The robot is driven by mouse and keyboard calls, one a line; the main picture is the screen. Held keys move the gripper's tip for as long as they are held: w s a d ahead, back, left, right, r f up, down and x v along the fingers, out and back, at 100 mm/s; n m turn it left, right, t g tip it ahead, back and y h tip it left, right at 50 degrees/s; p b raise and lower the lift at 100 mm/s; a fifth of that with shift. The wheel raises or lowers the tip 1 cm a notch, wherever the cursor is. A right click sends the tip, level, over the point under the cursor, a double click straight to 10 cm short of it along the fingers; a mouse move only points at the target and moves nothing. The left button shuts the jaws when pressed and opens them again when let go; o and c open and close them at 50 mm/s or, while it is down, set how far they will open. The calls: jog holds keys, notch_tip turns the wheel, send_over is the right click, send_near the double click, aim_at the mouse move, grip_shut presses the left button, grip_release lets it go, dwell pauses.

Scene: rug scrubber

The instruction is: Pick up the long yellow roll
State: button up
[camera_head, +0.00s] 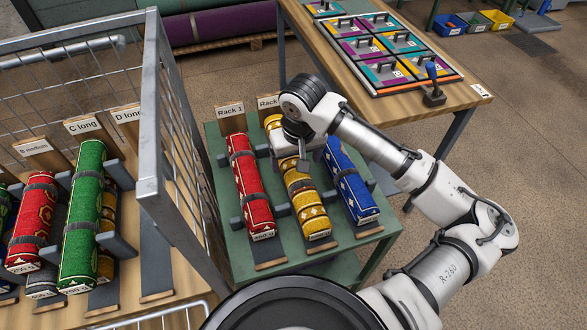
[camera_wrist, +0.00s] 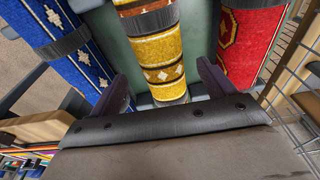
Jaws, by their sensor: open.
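The long yellow roll (camera_head: 306,198) lies on the green stand between a red roll (camera_head: 250,185) and a blue roll (camera_head: 348,182). It has dark bands and white diamond marks. In the head view my gripper (camera_head: 302,160) is over its upper part and hides some of it. In the wrist view my gripper (camera_wrist: 164,85) is open, with one finger on each side of the yellow roll (camera_wrist: 158,50).
A wire-sided cart (camera_head: 152,120) with more rolls, including a green one (camera_head: 84,215), stands left of the green stand (camera_head: 240,262). A wooden table (camera_head: 310,32) with coloured panels is at the back right. Open floor (camera_head: 530,150) lies to the right.

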aim_at(294, 164)
jog(key=shift+w+a+f+p, duration=0.1)
jog(key=shift+w+f+p, duration=0.1)
jog(key=shift+f, duration=0.65)
jog(key=shift+w+a+f+p, duration=0.1)
jog(key=shift+w+f+p, duration=0.05)
jog(key=shift+f, duration=0.75)
jog(key=shift+w+a+f+p, duration=0.1)
jog(key=shift+w+f+p, duration=0.1)
jog(key=shift+f, duration=0.65)
jog(key=c, duration=1.4)
jog(key=shift+r, duration=0.15)
notch_tip(294, 164, up, 20)
jog(key=shift+f+b, duration=0.1)
jog(key=shift+b, duration=0.35)
